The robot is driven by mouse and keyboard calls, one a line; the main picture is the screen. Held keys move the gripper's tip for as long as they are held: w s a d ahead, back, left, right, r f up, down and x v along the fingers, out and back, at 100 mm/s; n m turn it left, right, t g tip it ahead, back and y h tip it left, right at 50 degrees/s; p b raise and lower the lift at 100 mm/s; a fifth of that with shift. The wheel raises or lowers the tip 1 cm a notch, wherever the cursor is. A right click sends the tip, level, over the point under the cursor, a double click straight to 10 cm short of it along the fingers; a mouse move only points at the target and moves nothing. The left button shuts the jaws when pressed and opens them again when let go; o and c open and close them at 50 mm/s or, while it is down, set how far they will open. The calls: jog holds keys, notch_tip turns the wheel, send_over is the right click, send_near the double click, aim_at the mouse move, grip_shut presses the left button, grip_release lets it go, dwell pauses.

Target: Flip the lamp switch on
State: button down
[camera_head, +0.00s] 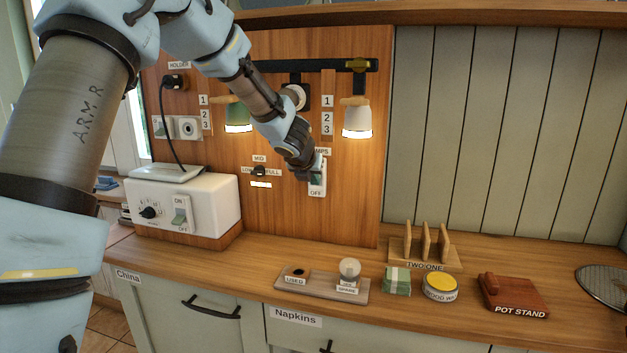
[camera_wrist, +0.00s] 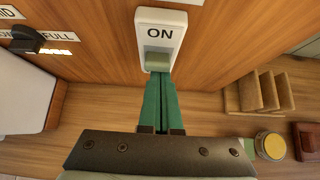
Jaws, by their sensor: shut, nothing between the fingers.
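The lamp switch (camera_head: 318,178) is a white plate with a green rocker on the wooden panel, under a partly hidden label ending in "MPS". Its "OFF" mark shows in the head view. In the wrist view the switch plate (camera_wrist: 160,38) shows "ON" above the green rocker (camera_wrist: 158,62). My gripper (camera_head: 311,178) is shut and empty, and its green fingers (camera_wrist: 161,80) reach up to the rocker's lower edge. I cannot tell whether they touch it. Two hanging lamps, one green (camera_head: 238,115) and one white (camera_head: 357,118), glow at their lower rims.
A dark knob (camera_head: 259,171) marked "MID" and "FULL" sits left of the switch. A white box (camera_head: 182,205) with its own ON/OFF switch stands at left. The counter holds a used/spare tray (camera_head: 322,286), a yellow-lidded tin (camera_head: 440,287) and a pot stand (camera_head: 513,295).

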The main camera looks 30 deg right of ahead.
jog(key=shift+w+d+r, duration=0.1)
jog(key=shift+d+r, duration=0.05)
jog(key=shift+r, duration=0.35)
jog(key=shift+w+d+r, duration=0.1)
jog(key=shift+r, duration=0.4)
jog(key=s+a+f+p+v, duration=0.1)
jog(key=v, duration=0.9)
jog(key=shift+f, duration=0.3)
jog(key=shift+w, duration=0.1)
jog(key=a+f+m+g+y, duration=0.1)
jog(key=a+f+m, duration=0.2)
jog(key=a+m, duration=0.45)
jog(key=a+f+m+y, duration=0.1)
jog(key=a+f+m, duration=0.2)
jog(key=a+m, duration=0.45)
jog(key=s+a+f+m+g+y, duration=0.2)
jog(key=s+a+m, duration=0.4)
jog(key=a, duration=0.6)
jog(key=s+a+f+m+g+y, duration=0.2)
jog(key=s+a+f+m, duration=0.3)
jog(key=a, duration=0.7)
jog(key=shift+s+m+g, duration=0.3)
jog(key=shift+s+m, duration=0.75)
jog(key=shift+m, duration=0.15)
